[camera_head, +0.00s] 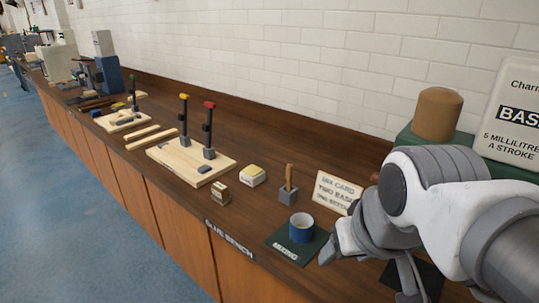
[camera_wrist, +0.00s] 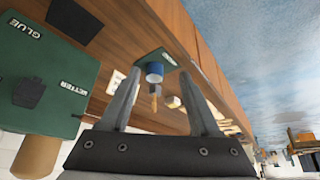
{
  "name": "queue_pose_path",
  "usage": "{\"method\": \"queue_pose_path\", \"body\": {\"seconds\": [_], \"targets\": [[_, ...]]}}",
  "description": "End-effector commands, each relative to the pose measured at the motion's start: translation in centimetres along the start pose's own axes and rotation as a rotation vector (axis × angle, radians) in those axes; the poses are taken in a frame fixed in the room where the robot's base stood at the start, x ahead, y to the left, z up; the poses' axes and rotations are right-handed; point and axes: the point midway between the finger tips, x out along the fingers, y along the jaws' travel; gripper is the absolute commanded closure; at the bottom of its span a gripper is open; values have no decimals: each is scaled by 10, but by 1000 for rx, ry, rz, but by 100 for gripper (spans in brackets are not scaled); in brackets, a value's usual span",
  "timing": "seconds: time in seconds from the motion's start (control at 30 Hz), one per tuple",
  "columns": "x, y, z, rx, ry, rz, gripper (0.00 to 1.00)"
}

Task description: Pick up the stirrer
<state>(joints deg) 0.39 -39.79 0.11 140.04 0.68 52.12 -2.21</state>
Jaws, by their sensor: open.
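The stirrer (camera_head: 289,176) appears to be a flat wooden stick standing upright in a small grey block holder (camera_head: 288,195) on the bench. It also shows as a brown stick in the wrist view (camera_wrist: 154,103), small and beyond my fingers. A blue cup (camera_head: 301,228) stands on a dark green mat marked MIXING (camera_head: 283,246), in front of the holder. My gripper (camera_wrist: 160,64) is open and empty, its two fingers spread on either side of the distant cup and stick. In the head view my arm is at the right, and the fingertips are partly hidden.
A lettered card (camera_head: 338,192) stands right of the holder. A yellow-and-white box (camera_head: 252,176) and a small wooden block (camera_head: 220,192) lie to the left. A wooden board with clamps (camera_head: 212,163) is farther left. A green dispenser unit (camera_wrist: 45,80) is beside my gripper.

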Motion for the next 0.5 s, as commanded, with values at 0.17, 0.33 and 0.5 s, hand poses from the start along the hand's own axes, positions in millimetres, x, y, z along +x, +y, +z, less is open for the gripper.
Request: {"method": "queue_pose_path", "body": {"seconds": [0.17,0.33,0.5], "targets": [[-13,0,-60,-76,-31,-18,38],[-14,1,-119,-160,-57,-46,38],[-6,3,-175,-244,-79,-79,38]]}}
